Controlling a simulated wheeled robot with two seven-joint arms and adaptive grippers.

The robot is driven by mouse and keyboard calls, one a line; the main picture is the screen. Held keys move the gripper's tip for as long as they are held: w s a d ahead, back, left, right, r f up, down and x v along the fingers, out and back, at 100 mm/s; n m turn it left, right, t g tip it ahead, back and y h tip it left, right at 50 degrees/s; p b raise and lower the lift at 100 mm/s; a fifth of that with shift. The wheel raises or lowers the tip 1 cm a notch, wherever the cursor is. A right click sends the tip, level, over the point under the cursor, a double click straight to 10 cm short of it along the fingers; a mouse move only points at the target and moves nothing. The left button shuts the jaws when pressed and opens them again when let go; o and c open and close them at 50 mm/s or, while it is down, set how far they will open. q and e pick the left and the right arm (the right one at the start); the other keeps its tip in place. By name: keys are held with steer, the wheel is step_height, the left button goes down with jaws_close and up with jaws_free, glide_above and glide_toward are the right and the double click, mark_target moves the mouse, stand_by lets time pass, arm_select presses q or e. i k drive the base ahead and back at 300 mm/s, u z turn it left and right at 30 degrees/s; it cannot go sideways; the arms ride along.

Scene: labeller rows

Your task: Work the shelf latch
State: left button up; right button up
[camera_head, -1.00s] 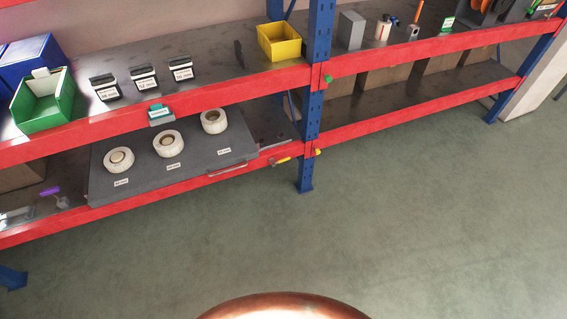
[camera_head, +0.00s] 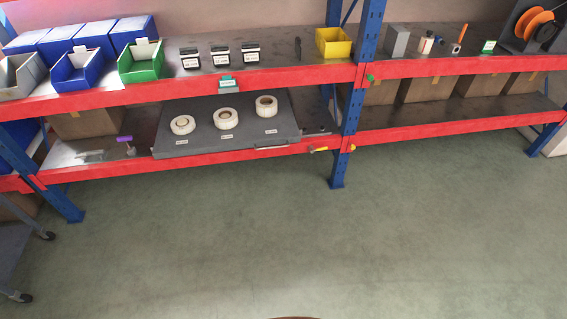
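A small yellow-handled latch (camera_head: 319,149) sits on the front of the red lower beam, just left of the blue upright (camera_head: 340,170). To its left is a dark grey pull-out shelf (camera_head: 200,141) with a metal handle (camera_head: 272,147) at its front edge. Three white label rolls, the left roll (camera_head: 182,123), the middle roll (camera_head: 226,117) and the right roll (camera_head: 266,104), stand on this shelf. Whether the latch is engaged is too small to tell. Neither of my grippers is in view.
The upper level holds a green bin (camera_head: 140,73), blue bins (camera_head: 78,82), a yellow bin (camera_head: 334,49) and several black label boxes. A purple-handled tool (camera_head: 125,140) lies on the lower level. A wheeled cart (camera_head: 12,245) stands at lower left. The floor (camera_head: 300,240) in front is clear.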

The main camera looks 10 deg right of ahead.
mark_target(312, 150)
steer(key=u, duration=0.6)
steer(key=k, duration=0.15)
steer(key=z, duration=1.55)
steer(key=i, duration=1.4)
steer(key=u, duration=0.9)
steer(key=i, duration=0.4)
steer(key=u, duration=0.4)
